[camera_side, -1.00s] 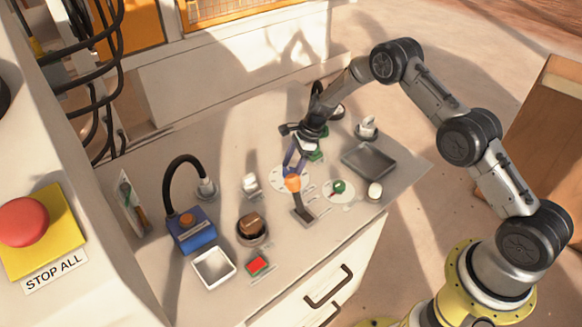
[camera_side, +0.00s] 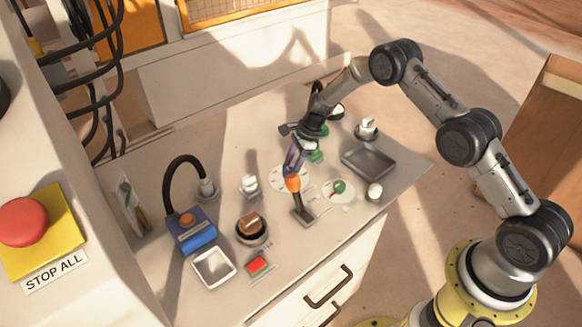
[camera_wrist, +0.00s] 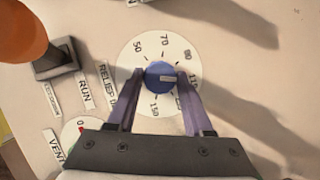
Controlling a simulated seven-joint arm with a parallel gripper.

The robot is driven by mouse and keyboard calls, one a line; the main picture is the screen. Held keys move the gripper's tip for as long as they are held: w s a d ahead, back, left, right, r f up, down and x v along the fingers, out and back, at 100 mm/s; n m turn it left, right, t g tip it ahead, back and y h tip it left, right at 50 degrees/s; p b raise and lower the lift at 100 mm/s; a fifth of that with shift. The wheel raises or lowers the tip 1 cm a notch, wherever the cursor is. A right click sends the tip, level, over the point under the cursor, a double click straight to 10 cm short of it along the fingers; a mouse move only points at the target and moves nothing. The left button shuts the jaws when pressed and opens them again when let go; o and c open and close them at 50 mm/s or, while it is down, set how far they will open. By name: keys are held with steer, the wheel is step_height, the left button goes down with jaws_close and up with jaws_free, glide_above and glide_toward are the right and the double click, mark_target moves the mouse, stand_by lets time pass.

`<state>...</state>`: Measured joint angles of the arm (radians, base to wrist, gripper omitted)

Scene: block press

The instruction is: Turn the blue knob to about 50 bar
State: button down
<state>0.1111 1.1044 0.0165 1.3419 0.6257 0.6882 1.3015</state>
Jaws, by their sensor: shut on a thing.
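The blue knob (camera_wrist: 157,73) sits at the middle of a white round dial (camera_wrist: 135,62) in the wrist view. Its pale pointer mark faces right, roughly toward the 110 mark. The 50 label is at the dial's upper left and 70 is at the top. My gripper (camera_wrist: 161,74) has one purple finger on each side of the knob and is shut on it. In the side view my gripper (camera_side: 292,168) reaches down to the dial (camera_side: 277,178), and the knob itself is hidden there.
An orange-topped lever (camera_side: 293,183) stands close in front of the dial. A second dial with a green knob (camera_side: 339,187) lies to its right. A grey tray (camera_side: 368,161) and several small items stand around on the bench.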

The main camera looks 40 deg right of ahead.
steer(key=n+g, duration=0.1)
steer(key=n, duration=0.2)
steer(key=shift+w+n, duration=0.15)
steer(key=shift+n, duration=0.25)
steer(key=n+g, duration=0.2)
steer(key=n, duration=0.2)
steer(key=shift+w+n, duration=0.1)
steer(key=shift+n, duration=0.2)
steer(key=n, duration=0.2)
steer(key=n+g+h, duration=0.1)
steer(key=n, duration=0.1)
steer(key=shift+w+a+n+g, duration=0.1)
steer(key=shift+a+n+g, duration=0.05)
steer(key=shift+n+g, duration=0.15)
steer(key=shift+a+n+g+h, duration=0.1)
steer(key=shift+n+g+h, duration=0.45)
steer(key=shift+n, duration=1.25)
steer(key=shift+c, duration=1.5)
jaws_free()
